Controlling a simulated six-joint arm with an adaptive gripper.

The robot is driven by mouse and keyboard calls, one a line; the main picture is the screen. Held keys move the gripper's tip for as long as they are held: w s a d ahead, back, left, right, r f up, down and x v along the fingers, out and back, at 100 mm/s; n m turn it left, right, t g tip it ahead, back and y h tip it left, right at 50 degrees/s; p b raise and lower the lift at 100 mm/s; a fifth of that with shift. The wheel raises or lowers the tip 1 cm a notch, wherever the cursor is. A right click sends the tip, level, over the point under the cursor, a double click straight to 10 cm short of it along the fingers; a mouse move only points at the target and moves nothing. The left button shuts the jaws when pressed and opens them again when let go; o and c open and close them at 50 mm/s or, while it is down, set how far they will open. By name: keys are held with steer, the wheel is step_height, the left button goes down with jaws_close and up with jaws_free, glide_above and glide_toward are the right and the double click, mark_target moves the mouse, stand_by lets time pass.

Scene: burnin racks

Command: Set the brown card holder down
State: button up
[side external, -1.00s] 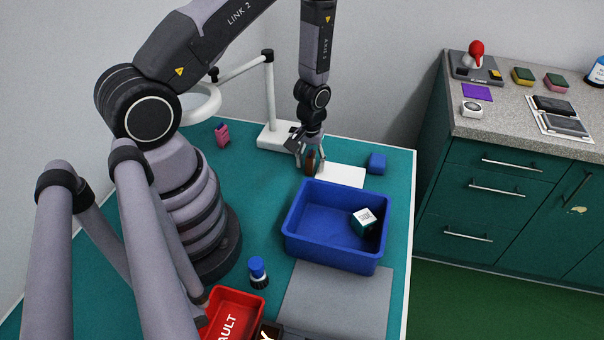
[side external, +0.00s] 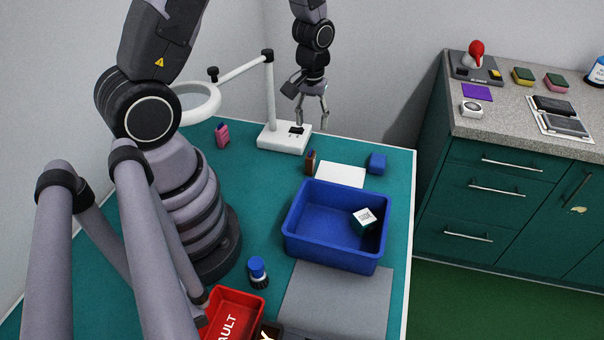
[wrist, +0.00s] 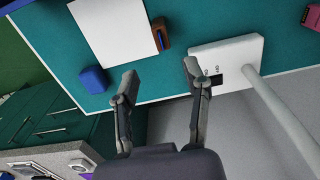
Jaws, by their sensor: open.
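The brown card holder (side external: 310,162) stands on the teal bench, just left of a white sheet, with something blue showing at its top. In the wrist view the card holder (wrist: 161,34) lies beside the edge of the white sheet, apart from my fingers. My gripper (side external: 312,122) is open and empty, raised above the back of the bench near the lamp base. In the wrist view my gripper's two fingers (wrist: 160,75) are spread wide with nothing between them.
A white sheet (side external: 341,174) and a blue block (side external: 377,163) are near the card holder. A blue bin (side external: 337,255) with a white-topped cube (side external: 363,219) stands in front. The lamp's white base (side external: 284,137) and post are close to my gripper. A pink holder (side external: 222,135) stands left.

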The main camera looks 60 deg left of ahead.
steer(key=s+d+r+m+t, duration=0.2)
steer(key=s+r, duration=0.1)
steer(key=r, duration=0.7)
steer(key=s+d+r+m+t, duration=0.1)
steer(key=s+d+r+m, duration=0.15)
steer(key=r, duration=0.65)
steer(key=s+d+r+m+t, duration=0.2)
steer(key=s+r+m, duration=0.2)
steer(key=s+r, duration=0.4)
steer(key=s, duration=0.3)
steer(key=shift+s+d+t, duration=0.3)
steer(key=shift+s+d, duration=0.05)
